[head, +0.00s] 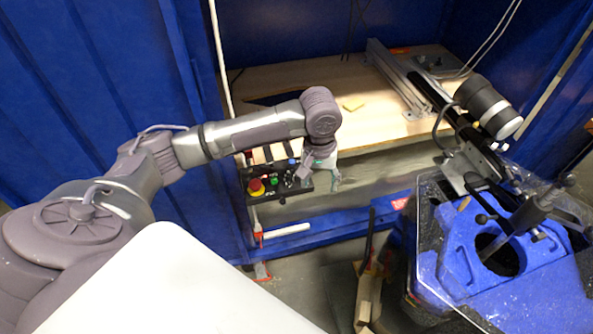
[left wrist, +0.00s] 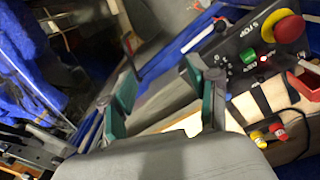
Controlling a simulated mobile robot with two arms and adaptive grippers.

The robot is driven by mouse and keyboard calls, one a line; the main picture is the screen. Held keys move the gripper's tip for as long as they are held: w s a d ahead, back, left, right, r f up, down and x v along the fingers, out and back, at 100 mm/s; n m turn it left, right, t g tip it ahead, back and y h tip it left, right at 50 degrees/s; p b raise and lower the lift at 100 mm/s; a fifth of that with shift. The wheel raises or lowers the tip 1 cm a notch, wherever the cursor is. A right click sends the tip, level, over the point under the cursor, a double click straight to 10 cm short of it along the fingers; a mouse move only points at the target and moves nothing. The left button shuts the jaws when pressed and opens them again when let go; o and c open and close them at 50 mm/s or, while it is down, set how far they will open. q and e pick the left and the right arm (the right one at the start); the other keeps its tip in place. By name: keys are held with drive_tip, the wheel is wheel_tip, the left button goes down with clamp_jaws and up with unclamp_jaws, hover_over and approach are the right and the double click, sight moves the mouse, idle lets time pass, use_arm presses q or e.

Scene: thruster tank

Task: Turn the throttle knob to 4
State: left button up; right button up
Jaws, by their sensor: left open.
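The black control panel (head: 263,199) is fixed at the front edge of the wooden bench. It has a red stop button (head: 256,187) and a green button (head: 274,181). The throttle knob cannot be made out clearly; the panel's right part is partly behind my left gripper (head: 320,174), which is just in front of it. In the left wrist view the panel (left wrist: 232,42) is at upper right, with the red button (left wrist: 289,28) and green button (left wrist: 248,56). My left gripper (left wrist: 160,72) is open there, with nothing between its green fingers. My right gripper is not seen.
The wooden bench (head: 365,118) stands between blue walls, with a metal rail (head: 400,80) on it. A black cylinder (head: 488,105) is at right, above a clear tank with a blue block (head: 470,240). Wooden pieces (head: 366,300) are low in front.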

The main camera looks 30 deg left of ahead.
use_arm(q)
drive_tip(key=w+a+r+n, duration=0.3)
drive_tip(key=a+r+n, duration=0.2)
drive_tip(key=a+r, duration=0.35)
drive_tip(key=shift+n, duration=0.3)
drive_tip(key=f, duration=1.4)
drive_tip(key=shift+w+a+f, duration=0.2)
drive_tip(key=shift+a+f, duration=0.05)
drive_tip(key=shift+f, duration=0.1)
drive_tip(key=shift+c, duration=0.3)
